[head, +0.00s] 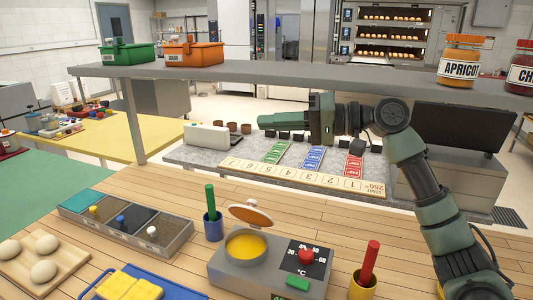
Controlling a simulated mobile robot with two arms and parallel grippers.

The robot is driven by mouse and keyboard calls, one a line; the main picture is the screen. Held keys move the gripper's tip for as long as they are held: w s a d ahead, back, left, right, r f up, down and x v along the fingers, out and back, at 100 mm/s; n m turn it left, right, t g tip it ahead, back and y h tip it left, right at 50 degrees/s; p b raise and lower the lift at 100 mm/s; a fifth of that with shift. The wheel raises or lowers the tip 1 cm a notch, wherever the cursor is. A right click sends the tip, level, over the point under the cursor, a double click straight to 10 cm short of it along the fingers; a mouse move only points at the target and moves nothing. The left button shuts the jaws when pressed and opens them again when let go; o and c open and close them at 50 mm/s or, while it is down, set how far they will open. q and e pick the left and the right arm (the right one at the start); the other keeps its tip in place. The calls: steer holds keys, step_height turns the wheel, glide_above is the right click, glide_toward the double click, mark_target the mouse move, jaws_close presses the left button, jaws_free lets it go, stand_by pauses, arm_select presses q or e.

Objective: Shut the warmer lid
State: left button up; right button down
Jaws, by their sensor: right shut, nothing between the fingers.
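The warmer (228,270) is a grey box on the wooden counter, with a round well of yellow contents (246,246), a red knob on a black °C dial (306,257) and a green button. Its round lid (252,214), orange-brown with a pale knob, stands open and tilted up behind the well. My right gripper (264,121) is shut and empty, pointing left, well above and beyond the lid and apart from it. My left gripper is not in view.
A blue cup with a green stick (213,228) stands left of the lid. A yellow cup with a red stick (363,285) stands right of the warmer. A grey shelf (300,75) with jars and bins spans behind. A divided tray (175,243) lies at left.

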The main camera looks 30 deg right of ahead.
mark_target(253, 211)
steer(key=s+d+f+p, duration=0.2)
steer(key=d+f+p, duration=0.1)
steer(key=d+f, duration=0.3)
steer(key=s+d+f+p, duration=0.2)
steer(key=d+f+p, duration=0.1)
steer(key=f, duration=0.5)
steer(key=w+a+f+p, duration=0.2)
steer(key=a+p, duration=0.1)
steer(key=a, duration=0.2)
steer(key=w+a+f+p, duration=0.1)
steer(key=w+a+p, duration=0.1)
steer(key=a+p, duration=0.2)
steer(key=shift+a+f+n+g, duration=0.3)
steer(key=shift+a+f, duration=0.05)
steer(key=shift+a, duration=0.3)
steer(key=shift+w, duration=0.2)
steer(key=shift+s+f, duration=0.1)
